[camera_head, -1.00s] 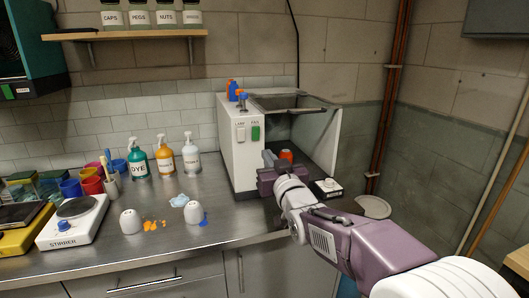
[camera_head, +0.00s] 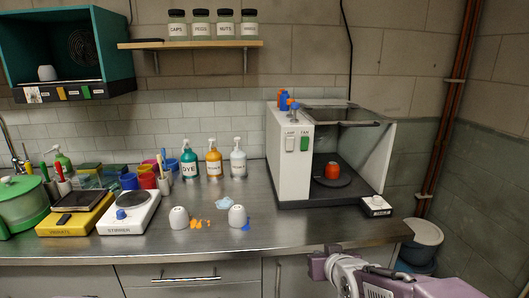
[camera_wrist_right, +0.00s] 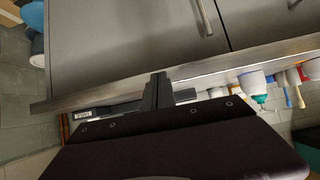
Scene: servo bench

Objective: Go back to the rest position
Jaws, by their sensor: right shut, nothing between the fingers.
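My right arm comes in at the bottom right of the head view, its purple wrist in front of the bench's front edge and lower than the bench top (camera_head: 330,228). In the right wrist view my right gripper (camera_wrist_right: 158,92) is shut and empty, its dark fingers pressed together. Behind the fingers are the bench edge and the grey cabinet doors (camera_wrist_right: 125,45). My left gripper is in neither view.
An open-fronted white booth (camera_head: 290,170) with an orange-red container (camera_head: 332,171) inside stands at the right. A small white device (camera_head: 376,206) sits beside it. Two white cups (camera_head: 179,219), a stirrer (camera_head: 128,212) and pump bottles (camera_head: 214,160) stand on the bench. The bench's front right is clear.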

